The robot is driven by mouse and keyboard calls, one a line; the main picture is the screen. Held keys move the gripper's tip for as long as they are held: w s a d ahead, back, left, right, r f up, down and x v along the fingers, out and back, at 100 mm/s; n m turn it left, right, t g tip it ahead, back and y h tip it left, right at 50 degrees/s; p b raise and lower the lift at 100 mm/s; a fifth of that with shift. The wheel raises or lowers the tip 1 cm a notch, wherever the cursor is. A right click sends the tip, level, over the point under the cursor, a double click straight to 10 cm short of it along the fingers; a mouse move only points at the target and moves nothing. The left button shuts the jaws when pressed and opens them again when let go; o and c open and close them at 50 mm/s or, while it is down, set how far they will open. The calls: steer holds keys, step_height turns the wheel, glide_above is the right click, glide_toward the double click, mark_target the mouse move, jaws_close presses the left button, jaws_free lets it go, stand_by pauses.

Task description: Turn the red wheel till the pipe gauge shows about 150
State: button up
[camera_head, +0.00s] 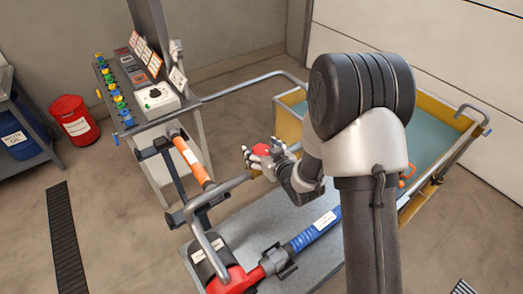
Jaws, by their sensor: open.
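My gripper (266,152) is near the middle of the view, beside the yellow-walled tank, and its jaws are open. A small red round part (261,150) shows at its fingers. It looks like the red wheel, but the gripper hides much of it, and I cannot tell whether they touch. I cannot make out a pipe gauge or any reading. My arm covers the middle right of the view.
A yellow-walled tank (289,126) stands behind my arm. Below lie a blue hose piece (315,230) and red pump part (232,282). An orange-sleeved bar (193,160) and bench with a white dial box (156,99) stand left. A red bin (75,121) stands farther left.

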steer(key=shift+w, duration=0.1)
steer(key=shift+c, duration=0.3)
steer(key=c, duration=1)
steer(key=shift+n+y, duration=0.4)
steer(key=shift+w+d+n+g+y, duration=0.1)
steer(key=shift+n+g+y, duration=0.3)
steer(key=shift+n+y, duration=0.2)
steer(key=shift+r+n+g+y+p, duration=0.1)
steer(key=shift+n+g+y+p, duration=0.55)
steer(key=shift+n+g+y, duration=0.45)
steer(key=n+g+y+p, duration=0.2)
steer(key=shift+n, duration=0.4)
steer(key=shift+n+g+y+p, duration=0.6)
steer(key=shift+n+g+y, duration=0.3)
steer(key=shift+n+g, duration=1.15)
steer(key=shift+g, duration=0.25)
